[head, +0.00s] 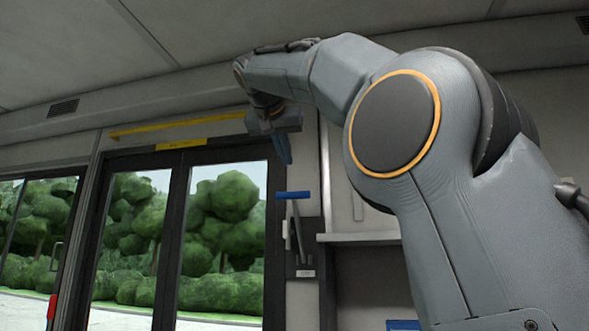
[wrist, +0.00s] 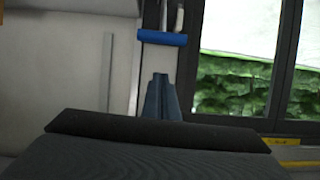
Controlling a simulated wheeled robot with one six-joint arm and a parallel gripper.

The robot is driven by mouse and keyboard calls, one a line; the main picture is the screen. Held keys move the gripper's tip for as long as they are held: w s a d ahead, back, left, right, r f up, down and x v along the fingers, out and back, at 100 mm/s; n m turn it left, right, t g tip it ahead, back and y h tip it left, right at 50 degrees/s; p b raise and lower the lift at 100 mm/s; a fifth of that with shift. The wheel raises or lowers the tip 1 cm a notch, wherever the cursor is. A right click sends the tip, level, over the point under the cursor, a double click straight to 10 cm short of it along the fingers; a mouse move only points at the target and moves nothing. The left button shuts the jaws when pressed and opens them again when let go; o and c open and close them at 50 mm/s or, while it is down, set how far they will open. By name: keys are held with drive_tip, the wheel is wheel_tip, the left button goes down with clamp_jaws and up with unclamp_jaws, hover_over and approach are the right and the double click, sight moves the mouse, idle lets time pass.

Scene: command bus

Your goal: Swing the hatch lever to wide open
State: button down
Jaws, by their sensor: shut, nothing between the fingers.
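The hatch lever has a blue crossbar handle (head: 293,195) on a thin grey shaft (head: 298,225), standing nearly upright from a dark wall plate (head: 306,258) to the right of the door. In the wrist view, the blue handle (wrist: 162,38) lies near the top, with part of its shaft beyond it. My gripper (head: 287,162) is above the handle in the head view, with its fingers pointing down. In the wrist view my fingers (wrist: 160,77) are together and empty, with a visible gap between their tips and the handle.
A glazed double door (head: 175,235) in dark frames is left of the lever. A yellow bar (head: 178,126) runs above it. A grey shelf edge (head: 360,238) juts out right of the lever. My arm covers much of the right side.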

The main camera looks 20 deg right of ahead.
drive_tip(key=p, duration=0.3)
hover_over(293, 193)
drive_tip(key=w+d, duration=0.1)
drive_tip(key=w, duration=0.1)
wheel_tip(293, 193, down, 3)
drive_tip(key=shift+d+r+h, duration=0.1)
drive_tip(key=shift+r+h, duration=0.05)
drive_tip(key=shift+h, duration=0.15)
drive_tip(key=shift+s+a+f, duration=0.25)
drive_tip(key=shift+s+f, duration=0.1)
drive_tip(key=shift+f, duration=0.35)
drive_tip(key=shift+s+a+f, duration=0.25)
drive_tip(key=shift+s+f, duration=0.1)
drive_tip(key=shift+f, duration=0.3)
drive_tip(key=shift+s+a+f+p, duration=0.1)
drive_tip(key=shift+s+f+p, duration=0.15)
drive_tip(key=shift+f+p, duration=0.1)
drive_tip(key=shift+f+b, duration=0.2)
drive_tip(key=shift+b, duration=0.3)
